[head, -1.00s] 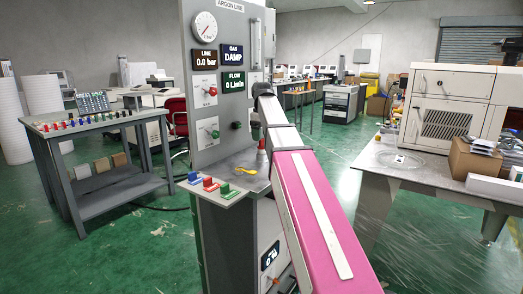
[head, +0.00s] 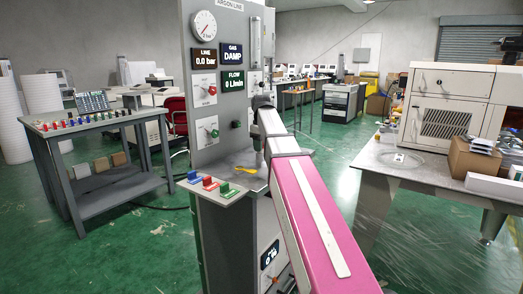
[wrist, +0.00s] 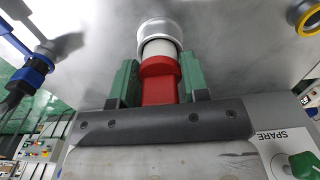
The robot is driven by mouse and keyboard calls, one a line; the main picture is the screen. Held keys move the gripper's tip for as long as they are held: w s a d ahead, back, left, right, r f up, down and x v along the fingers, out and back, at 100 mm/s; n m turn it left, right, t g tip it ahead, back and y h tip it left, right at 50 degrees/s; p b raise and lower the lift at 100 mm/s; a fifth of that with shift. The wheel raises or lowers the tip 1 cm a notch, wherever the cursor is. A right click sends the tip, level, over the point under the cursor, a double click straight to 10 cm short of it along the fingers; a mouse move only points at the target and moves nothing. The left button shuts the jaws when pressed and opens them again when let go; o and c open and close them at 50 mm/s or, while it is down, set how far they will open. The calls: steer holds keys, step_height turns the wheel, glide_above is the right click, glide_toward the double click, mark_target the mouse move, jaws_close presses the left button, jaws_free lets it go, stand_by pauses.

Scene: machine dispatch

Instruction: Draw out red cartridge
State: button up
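In the wrist view the red cartridge (wrist: 159,82) stands between the green fingers of my gripper (wrist: 158,88). One finger is close on each side, and I cannot tell whether both press on it. Beyond its red part are a white section and a clear, metal-rimmed round collar (wrist: 158,30). In the head view my gripper (head: 258,140) is at the front of the grey argon panel (head: 218,90), above its shelf. My gripper and arm hide the cartridge there.
On the panel shelf lie blue, red and green blocks (head: 209,184) and a yellow item (head: 246,170). A side table (head: 115,190) stands left and a workbench (head: 420,175) right.

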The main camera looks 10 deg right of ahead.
steer(key=shift+r, duration=0.2)
steer(key=shift+r, duration=3.6)
